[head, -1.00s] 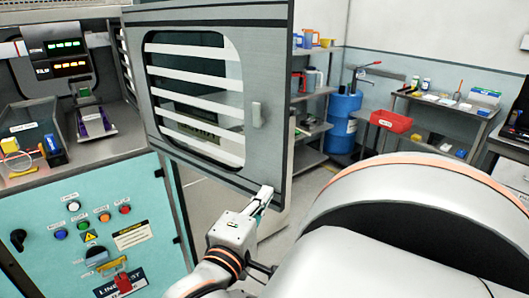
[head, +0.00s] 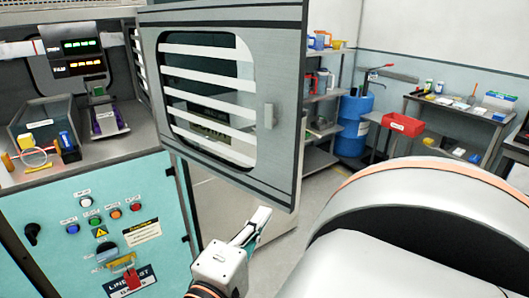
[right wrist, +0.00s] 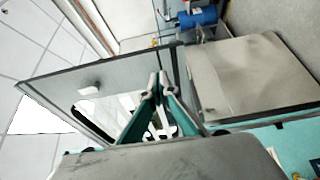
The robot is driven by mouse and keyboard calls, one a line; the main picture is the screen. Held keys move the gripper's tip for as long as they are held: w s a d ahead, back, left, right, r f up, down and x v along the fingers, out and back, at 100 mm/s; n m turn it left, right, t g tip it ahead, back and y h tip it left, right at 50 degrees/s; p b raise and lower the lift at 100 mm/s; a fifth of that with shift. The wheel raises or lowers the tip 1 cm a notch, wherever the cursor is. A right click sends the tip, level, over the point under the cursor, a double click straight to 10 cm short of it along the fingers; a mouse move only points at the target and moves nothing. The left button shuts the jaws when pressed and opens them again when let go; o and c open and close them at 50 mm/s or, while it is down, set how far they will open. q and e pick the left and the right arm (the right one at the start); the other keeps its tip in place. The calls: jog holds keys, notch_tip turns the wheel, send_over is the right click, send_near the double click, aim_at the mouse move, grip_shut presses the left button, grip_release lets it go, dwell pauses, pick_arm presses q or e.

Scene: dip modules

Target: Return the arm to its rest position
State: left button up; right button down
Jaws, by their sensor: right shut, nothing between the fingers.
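My right gripper (head: 257,219) shows at the bottom middle of the head view, just below the lower edge of the open cabinet door (head: 297,130). Its fingers are together with nothing between them. In the right wrist view the closed fingertips (right wrist: 158,84) appear in front of the same door (right wrist: 50,80). I cannot tell from these views whether they touch the door. My left gripper is not in view.
The door stands wide open from the teal cabinet (head: 95,235) with buttons. A grey bin (head: 40,133) sits in the cabinet. A blue drum (head: 352,125), a red bin (head: 403,124) and a side table (head: 450,112) stand behind. Floor shows right of the door.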

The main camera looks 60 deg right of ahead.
jog(key=shift+a, duration=0.3)
jog(key=shift+s, duration=0.1)
